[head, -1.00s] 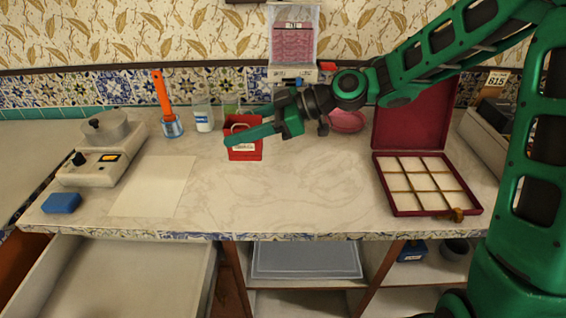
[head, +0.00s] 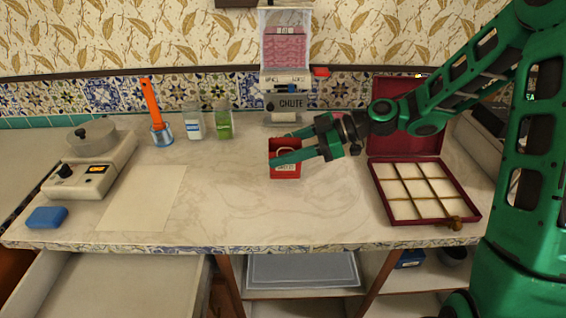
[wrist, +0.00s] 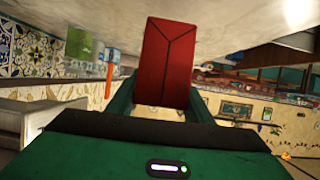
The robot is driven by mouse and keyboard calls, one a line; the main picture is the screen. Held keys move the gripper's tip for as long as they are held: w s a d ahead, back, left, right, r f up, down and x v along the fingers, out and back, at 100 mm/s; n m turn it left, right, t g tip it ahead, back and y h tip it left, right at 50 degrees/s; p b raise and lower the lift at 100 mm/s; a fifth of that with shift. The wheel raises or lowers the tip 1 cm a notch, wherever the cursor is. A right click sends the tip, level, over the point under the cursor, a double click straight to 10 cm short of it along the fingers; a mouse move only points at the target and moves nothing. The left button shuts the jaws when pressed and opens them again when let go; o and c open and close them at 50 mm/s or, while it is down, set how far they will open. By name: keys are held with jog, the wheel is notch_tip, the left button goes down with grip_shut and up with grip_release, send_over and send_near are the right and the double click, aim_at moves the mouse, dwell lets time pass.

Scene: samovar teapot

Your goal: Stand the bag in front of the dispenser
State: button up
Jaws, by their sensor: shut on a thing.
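My green gripper (head: 283,149) reaches in from the right, shut on the bag with a finger on either side. In the wrist view the bag (wrist: 166,60) shows as a red folded face between the fingers (wrist: 162,103). I cannot tell whether its base touches the counter. The fingers hide part of the bag.
Left of the bag are a green jar (head: 224,127), a white jar (head: 194,127), an orange-handled tool (head: 152,105), a scale-like device (head: 90,170), a blue block (head: 46,217) and a paper sheet (head: 142,200). An open compartment box (head: 417,220) stands right. The counter front is clear.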

jog(key=shift+f, duration=2)
jog(key=o, duration=1)
jog(key=shift+f, duration=0.1)
jog(key=v, duration=1.2)
jog(key=shift+s+r, duration=0.1)
jog(key=shift+r, duration=0.1)
